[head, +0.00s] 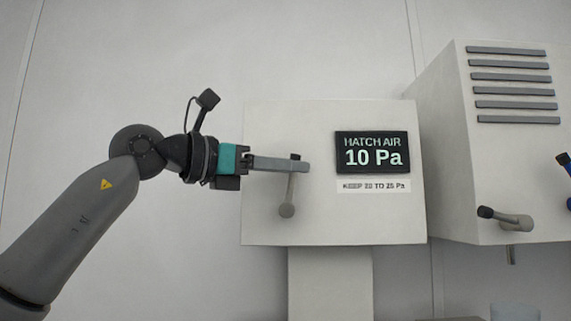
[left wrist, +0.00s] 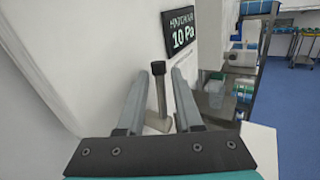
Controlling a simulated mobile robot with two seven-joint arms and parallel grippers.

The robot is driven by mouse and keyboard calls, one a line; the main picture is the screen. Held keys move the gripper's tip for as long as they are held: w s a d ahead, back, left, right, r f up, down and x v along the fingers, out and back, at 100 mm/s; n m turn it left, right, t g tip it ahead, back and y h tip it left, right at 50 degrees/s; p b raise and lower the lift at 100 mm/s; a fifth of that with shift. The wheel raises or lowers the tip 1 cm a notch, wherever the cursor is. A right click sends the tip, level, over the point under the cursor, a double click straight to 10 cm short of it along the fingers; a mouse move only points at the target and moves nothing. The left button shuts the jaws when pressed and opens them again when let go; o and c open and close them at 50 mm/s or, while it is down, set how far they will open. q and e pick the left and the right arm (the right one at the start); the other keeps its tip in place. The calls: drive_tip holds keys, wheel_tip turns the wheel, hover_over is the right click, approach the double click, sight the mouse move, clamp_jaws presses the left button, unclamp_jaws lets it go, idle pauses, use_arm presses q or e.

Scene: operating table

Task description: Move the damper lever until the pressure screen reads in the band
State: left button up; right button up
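The damper lever (head: 291,185) is a grey rod on a round hub on the front of a pale box, with a black tip, standing nearly upright. The pressure screen (head: 372,153) reads HATCH AIR 10 Pa; a label (head: 374,186) under it says to keep a range, its lower figure blurred, its upper 25 Pa. My left gripper (head: 302,165) is at the lever's upper end. In the left wrist view the lever's black tip (left wrist: 158,72) stands between the two open fingers, with narrow gaps at both sides. My right gripper is out of view.
The pale box (head: 330,225) stands on a post. To its right is a larger vented cabinet (head: 455,150) with a black-tipped handle (head: 505,217). A shelf unit (left wrist: 250,60) and blue floor show in the left wrist view. The wall on the left is bare.

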use_arm(q)
drive_tip(key=shift+c, duration=0.2)
clamp_jaws()
idle(1.1)
